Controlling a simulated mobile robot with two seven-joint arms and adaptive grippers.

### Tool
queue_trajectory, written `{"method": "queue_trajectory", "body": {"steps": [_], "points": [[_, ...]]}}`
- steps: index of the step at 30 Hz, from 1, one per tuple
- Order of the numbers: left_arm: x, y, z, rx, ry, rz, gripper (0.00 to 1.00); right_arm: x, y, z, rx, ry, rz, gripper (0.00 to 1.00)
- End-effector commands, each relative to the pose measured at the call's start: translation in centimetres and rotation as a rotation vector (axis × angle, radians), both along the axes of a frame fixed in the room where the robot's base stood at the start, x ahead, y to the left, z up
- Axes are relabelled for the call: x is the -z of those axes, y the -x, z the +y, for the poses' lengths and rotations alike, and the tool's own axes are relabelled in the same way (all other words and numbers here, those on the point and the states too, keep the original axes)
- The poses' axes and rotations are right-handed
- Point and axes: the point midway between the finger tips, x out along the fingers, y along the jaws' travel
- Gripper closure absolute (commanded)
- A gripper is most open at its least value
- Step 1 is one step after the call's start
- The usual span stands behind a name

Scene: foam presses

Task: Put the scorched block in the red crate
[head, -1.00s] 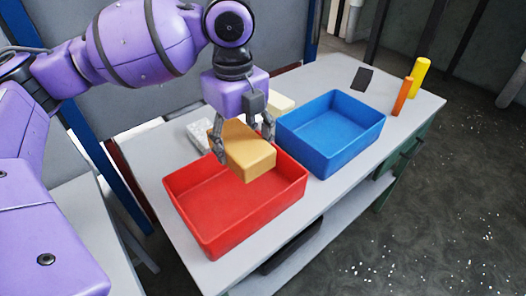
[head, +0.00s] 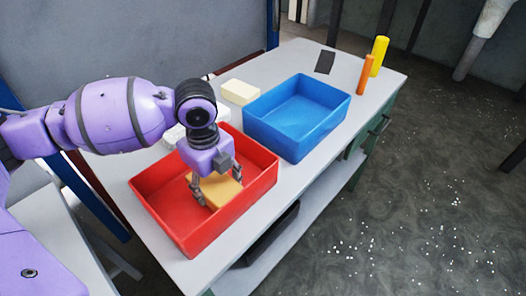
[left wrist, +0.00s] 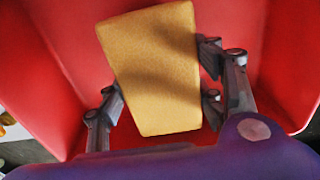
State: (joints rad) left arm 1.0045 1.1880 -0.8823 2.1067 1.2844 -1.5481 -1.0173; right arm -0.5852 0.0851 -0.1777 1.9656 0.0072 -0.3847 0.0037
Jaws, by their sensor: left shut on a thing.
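The scorched block (head: 222,191) is a tan-brown foam block, low inside the red crate (head: 203,238). My left gripper (head: 219,196) reaches down into the crate with its fingers on both sides of the block, shut on it. In the left wrist view the block (left wrist: 152,70) lies between the two fingers (left wrist: 160,100), tilted a little, with the red crate walls (left wrist: 40,80) around it. I cannot tell whether the block touches the crate floor. My right gripper is not in view.
A blue crate (head: 297,148) stands to the right of the red one and looks empty. A cream block (head: 240,92) lies behind. An orange cylinder (head: 365,75), a yellow cylinder (head: 379,56) and a dark flat plate (head: 325,62) are at the table's far end.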

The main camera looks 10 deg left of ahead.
Motion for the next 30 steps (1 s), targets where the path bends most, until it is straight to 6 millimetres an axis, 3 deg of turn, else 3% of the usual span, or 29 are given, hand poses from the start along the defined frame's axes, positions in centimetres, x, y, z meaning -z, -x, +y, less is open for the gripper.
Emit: {"method": "queue_trajectory", "body": {"steps": [3,16,17,21,30], "points": [[1.5,0.1,0.0,0.0,0.0,0.004,0.6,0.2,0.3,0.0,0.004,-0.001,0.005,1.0],[2.0,0.1,0.0,0.0,0.0,0.001,0.6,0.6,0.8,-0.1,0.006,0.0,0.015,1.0],[2.0,0.1,0.0,0.0,0.0,0.001,0.36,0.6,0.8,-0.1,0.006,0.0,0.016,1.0],[2.0,0.1,0.0,0.0,0.0,0.001,0.19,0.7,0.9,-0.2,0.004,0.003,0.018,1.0],[2.0,0.1,0.0,0.0,-0.001,0.001,0.19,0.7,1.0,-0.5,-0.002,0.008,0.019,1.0]]}}
